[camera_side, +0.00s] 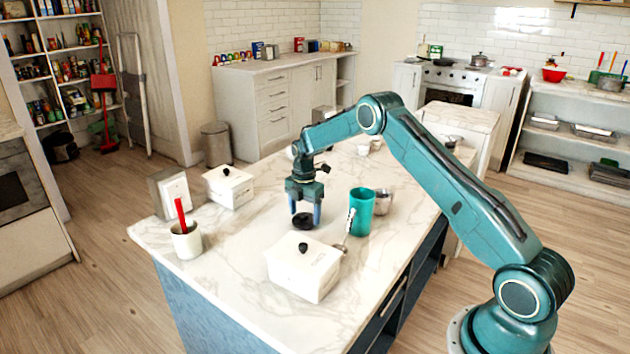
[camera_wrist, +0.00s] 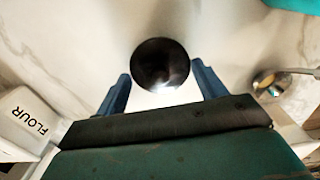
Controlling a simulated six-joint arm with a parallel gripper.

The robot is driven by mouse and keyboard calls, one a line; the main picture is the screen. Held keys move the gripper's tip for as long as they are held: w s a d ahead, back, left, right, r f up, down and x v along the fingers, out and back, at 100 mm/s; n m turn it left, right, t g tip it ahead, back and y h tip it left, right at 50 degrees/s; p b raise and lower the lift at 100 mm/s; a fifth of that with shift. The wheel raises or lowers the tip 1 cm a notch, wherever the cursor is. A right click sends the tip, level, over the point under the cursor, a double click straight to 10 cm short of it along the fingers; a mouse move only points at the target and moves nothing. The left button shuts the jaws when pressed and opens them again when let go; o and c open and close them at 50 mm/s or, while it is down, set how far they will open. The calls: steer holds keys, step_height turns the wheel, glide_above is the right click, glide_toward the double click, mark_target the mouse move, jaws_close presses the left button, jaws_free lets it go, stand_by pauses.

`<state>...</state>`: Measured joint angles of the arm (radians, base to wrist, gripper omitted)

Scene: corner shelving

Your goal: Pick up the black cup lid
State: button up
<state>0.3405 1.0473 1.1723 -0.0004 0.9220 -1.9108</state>
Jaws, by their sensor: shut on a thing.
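The black cup lid (camera_side: 304,220) is a small dark round disc at the marble counter's surface, left of the teal cup. In the wrist view the lid (camera_wrist: 160,64) shows as a shiny black circle between the two blue fingertips. My gripper (camera_side: 305,212) points straight down with its fingers on either side of the lid, shut on it. The fingertips also show in the wrist view (camera_wrist: 162,76). I cannot tell whether the lid is clear of the counter.
A teal cup (camera_side: 361,213), a metal cup (camera_side: 383,202) and a spoon (camera_side: 347,232) stand or lie close on the right. A white lidded box (camera_side: 303,273) is in front. Another white box (camera_side: 229,188) and a white cup (camera_side: 186,243) are left. Counter between them is clear.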

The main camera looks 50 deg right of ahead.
step_height(320, 180, up, 18)
stand_by(0.5)
steer(key=shift+s+d+r, duration=0.1)
stand_by(0.5)
glide_above(362, 194)
steer(key=shift+d, duration=0.1)
stand_by(0.4)
steer(key=shift+f, duration=0.2)
steer(key=shift+f, duration=3)
steer(key=shift+f, duration=0.2)
stand_by(0.5)
steer(key=o, duration=1)
